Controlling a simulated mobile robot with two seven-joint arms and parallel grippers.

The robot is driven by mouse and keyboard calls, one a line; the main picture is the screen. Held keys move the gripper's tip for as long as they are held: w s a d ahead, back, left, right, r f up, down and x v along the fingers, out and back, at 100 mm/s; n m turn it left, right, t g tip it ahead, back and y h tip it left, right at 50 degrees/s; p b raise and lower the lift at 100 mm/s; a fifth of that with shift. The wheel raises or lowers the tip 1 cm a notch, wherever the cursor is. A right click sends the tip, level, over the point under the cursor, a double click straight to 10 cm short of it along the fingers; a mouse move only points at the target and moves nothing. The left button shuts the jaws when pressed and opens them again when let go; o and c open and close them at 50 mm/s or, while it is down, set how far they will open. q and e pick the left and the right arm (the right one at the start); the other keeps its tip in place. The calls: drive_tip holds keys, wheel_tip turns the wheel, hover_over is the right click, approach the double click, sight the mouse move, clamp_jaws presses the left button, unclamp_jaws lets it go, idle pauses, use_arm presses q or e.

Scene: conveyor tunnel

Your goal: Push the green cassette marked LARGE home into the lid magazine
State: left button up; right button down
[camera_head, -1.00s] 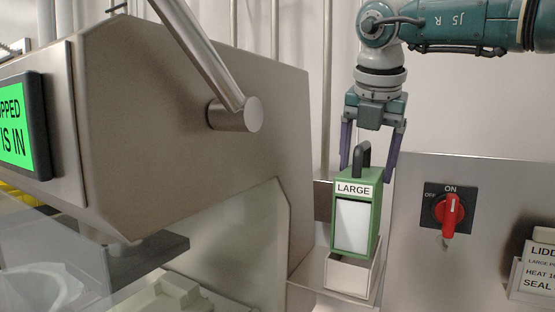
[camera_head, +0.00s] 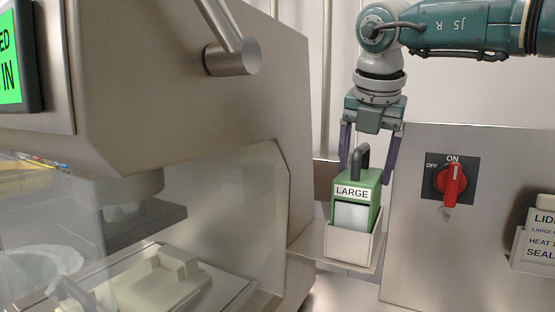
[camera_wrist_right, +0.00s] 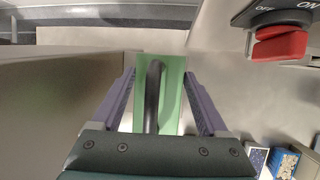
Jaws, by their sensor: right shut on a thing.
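The green cassette (camera_head: 372,197) with the LARGE label (camera_head: 352,191) and a black handle stands upright in the pale lid magazine (camera_head: 349,246). Its lower part is hidden inside the magazine, and its upper part with part of the white window stands above the rim. My right gripper (camera_head: 367,178) points down from above and is shut on the cassette, one purple finger on each side. In the right wrist view the cassette's green top (camera_wrist_right: 173,92) and handle lie between the fingers (camera_wrist_right: 160,85). My left gripper is not in view.
A large steel machine housing (camera_head: 170,90) with a green-lit screen (camera_head: 10,55) stands left of the magazine. A panel with a red rotary switch (camera_head: 451,184) is close to the right. A labelled holder (camera_head: 537,240) sits at the right edge.

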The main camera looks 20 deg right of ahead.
unclamp_jaws()
drive_tip(key=p+v, duration=0.4)
drive_tip(key=v, duration=0.4)
drive_tip(key=shift+r, duration=0.4)
drive_tip(key=shift+s+a+r, duration=0.2)
drive_tip(key=shift+s+r, duration=0.1)
drive_tip(key=shift+r, duration=0.2)
